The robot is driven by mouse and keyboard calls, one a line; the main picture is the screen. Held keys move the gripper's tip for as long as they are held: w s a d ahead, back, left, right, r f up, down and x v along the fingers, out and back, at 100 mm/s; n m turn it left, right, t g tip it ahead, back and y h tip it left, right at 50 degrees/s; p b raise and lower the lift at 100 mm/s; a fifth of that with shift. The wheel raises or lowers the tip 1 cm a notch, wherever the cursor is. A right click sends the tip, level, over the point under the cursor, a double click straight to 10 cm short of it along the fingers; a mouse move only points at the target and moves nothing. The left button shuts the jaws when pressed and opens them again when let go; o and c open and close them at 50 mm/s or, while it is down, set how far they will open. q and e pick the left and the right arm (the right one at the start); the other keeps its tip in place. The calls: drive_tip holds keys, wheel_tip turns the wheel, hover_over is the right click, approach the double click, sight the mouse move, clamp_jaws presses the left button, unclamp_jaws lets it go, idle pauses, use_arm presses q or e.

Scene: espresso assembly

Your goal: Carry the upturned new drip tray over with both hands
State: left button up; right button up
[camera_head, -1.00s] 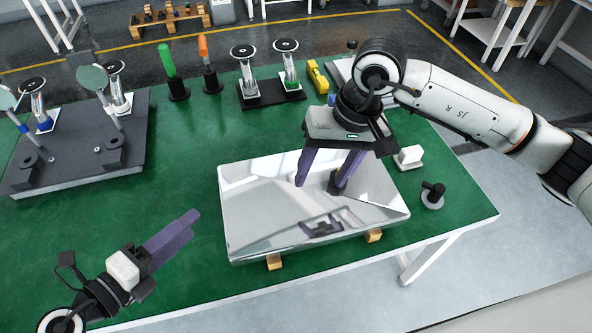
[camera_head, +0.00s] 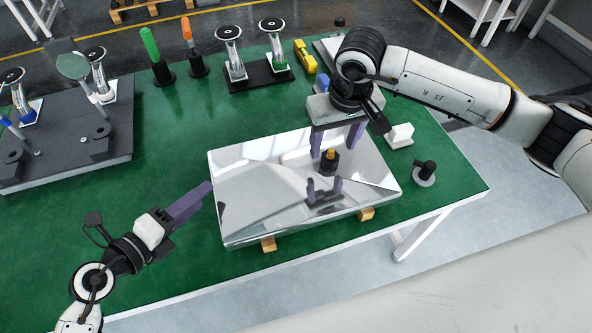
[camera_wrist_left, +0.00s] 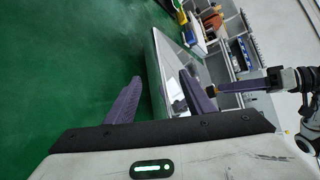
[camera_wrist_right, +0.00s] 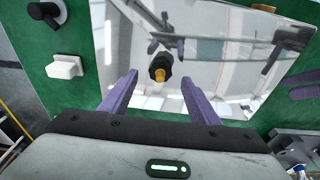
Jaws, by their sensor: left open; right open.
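The upturned drip tray (camera_head: 250,205) is a mirror-bright slab on small wooden blocks on the green table. A black fitting with a brass tip (camera_head: 330,160) stands on its upper face. My right gripper (camera_head: 336,147) is open above the tray, fingers pointing down; in the right wrist view the fitting (camera_wrist_right: 160,70) shows between the fingers. My left gripper (camera_head: 208,189) is open beside the tray's left edge. In the left wrist view the tray's edge (camera_wrist_left: 160,75) appears between its fingers; I cannot tell whether they touch it.
A dark platform (camera_head: 70,155) with metal stands is at the left. Green (camera_head: 155,60) and orange-handled (camera_head: 194,50) tools and a black stand (camera_head: 255,77) are behind. A white block (camera_head: 400,135) and black knob (camera_head: 425,172) lie right of the tray. The table between platform and tray is clear.

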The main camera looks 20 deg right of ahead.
sight(330, 150)
use_arm(q)
drive_tip(key=shift+x, duration=2.1)
use_arm(e)
drive_tip(key=shift+w+f, duration=0.15)
drive_tip(key=shift+f, duration=0.9)
drive_tip(key=shift+w+f, duration=0.15)
drive_tip(key=shift+f, duration=0.85)
use_arm(q)
drive_tip(key=shift+r, duration=0.1)
drive_tip(key=c, duration=1.1)
use_arm(e)
drive_tip(key=c, duration=1.1)
use_arm(q)
clamp_jaws()
use_arm(e)
clamp_jaws()
drive_tip(key=shift+a, duration=0.1)
